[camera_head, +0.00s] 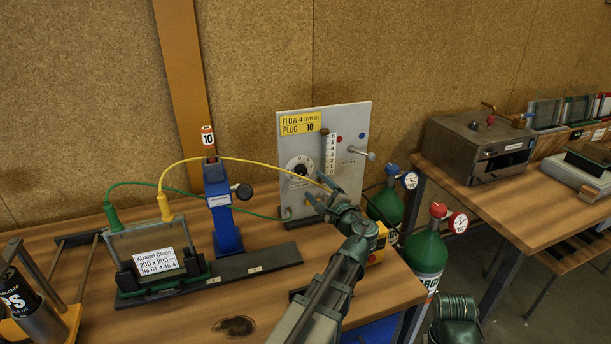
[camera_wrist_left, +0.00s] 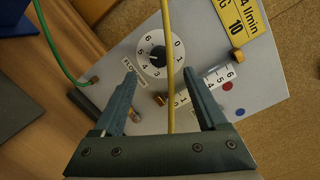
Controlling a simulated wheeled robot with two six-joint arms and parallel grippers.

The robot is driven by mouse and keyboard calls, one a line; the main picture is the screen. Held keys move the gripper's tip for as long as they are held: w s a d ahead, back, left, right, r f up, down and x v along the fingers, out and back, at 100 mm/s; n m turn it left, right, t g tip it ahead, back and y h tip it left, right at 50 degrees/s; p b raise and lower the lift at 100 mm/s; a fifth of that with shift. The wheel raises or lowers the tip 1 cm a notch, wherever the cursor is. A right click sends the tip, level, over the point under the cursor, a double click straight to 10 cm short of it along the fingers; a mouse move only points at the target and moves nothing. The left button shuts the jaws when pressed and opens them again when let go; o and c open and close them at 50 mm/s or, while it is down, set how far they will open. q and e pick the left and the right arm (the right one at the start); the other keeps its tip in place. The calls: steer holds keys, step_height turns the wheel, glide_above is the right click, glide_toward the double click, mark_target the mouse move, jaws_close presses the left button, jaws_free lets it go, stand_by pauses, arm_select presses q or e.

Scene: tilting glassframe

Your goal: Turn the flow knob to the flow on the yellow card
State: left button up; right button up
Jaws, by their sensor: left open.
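The yellow card (camera_head: 300,123) on the grey panel (camera_head: 350,125) reads FLOW 4 l/min, PLUG 10; part of it shows in the left wrist view (camera_wrist_left: 240,25). The black flow knob (camera_wrist_left: 157,58) sits on a white numbered dial, also seen in the head view (camera_head: 299,168). I cannot tell which number its pointer marks. A flow scale (camera_head: 330,153) numbered up to 6 stands right of the dial. My left gripper (camera_head: 318,190) is open and empty in front of the panel, its fingertips (camera_wrist_left: 158,74) apart and short of the knob. My right gripper is not in view.
A yellow cable (camera_head: 255,162) runs across the left wrist view between my fingers and past the dial. A green cable (camera_head: 150,184), a glass frame (camera_head: 150,243) and a blue stand (camera_head: 222,205) are to the left. Gas cylinders (camera_head: 428,251) stand right of the table.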

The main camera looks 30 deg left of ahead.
mark_target(302, 172)
arm_select(q)
steer(key=x, duration=0.7)
steer(key=shift+w+a, duration=0.25)
steer(key=shift+a, duration=0.05)
jaws_close()
